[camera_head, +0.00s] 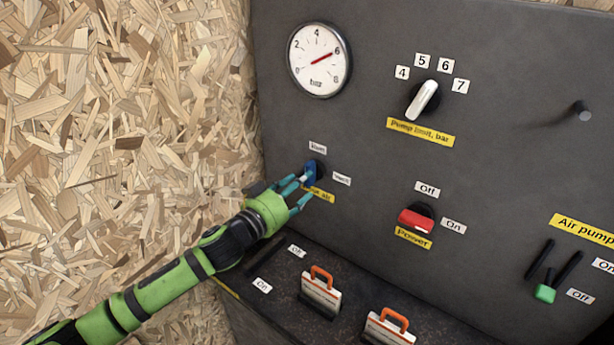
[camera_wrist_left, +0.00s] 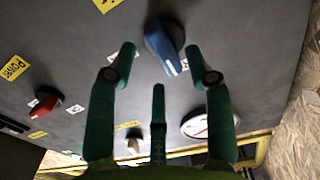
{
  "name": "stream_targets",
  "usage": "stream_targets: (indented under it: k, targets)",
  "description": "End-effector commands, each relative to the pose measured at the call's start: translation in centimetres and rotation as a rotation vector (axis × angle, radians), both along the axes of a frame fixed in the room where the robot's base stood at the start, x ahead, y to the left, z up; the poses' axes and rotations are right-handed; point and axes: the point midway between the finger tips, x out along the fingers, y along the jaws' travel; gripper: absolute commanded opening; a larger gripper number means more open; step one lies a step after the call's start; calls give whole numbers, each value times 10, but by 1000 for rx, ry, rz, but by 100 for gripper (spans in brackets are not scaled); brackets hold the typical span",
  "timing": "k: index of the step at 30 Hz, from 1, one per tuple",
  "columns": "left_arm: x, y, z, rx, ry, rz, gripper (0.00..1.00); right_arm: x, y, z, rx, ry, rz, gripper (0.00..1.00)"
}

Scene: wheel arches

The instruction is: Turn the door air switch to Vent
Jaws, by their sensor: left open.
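The blue door air switch (camera_head: 310,172) is a knob on the dark panel. A Vent label (camera_head: 318,147) is above it, and a second, hard-to-read label (camera_head: 341,179) is to its right. Its yellow name label (camera_head: 321,195) is partly hidden by my fingers. My left gripper (camera_head: 303,191) is open at the knob. In the left wrist view, the knob (camera_wrist_left: 160,40) lies between and beyond the spread fingertips (camera_wrist_left: 160,58), with no clear contact. Its white pointer mark is at the end towards the gauge, beside a small unreadable label. My right gripper is not in view.
A round gauge (camera_head: 319,60) and the white pump limit knob (camera_head: 422,100) are above. The red power switch (camera_head: 416,219) is to the right. A peg (camera_head: 581,110) sticks out at far right. A chipboard wall (camera_head: 130,120) is at left.

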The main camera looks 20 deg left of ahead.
Motion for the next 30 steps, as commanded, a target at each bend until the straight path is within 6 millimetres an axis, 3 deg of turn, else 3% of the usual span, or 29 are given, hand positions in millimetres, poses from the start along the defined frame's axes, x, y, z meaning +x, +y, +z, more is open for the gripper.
stream_targets:
  k: [7,17,18,21,22,30]
  targets:
    - [27,-10,1,0,1,0,52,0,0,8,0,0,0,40]
    - [32,-12,-1,0,1,0,52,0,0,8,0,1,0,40]
    - [32,-12,-1,0,1,0,48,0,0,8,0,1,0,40]
    - [32,-12,-1,0,1,0,8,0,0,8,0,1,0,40]
    - [32,-12,-1,0,1,0,0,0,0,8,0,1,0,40]
    - [32,-12,0,7,-1,0,0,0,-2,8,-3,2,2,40]
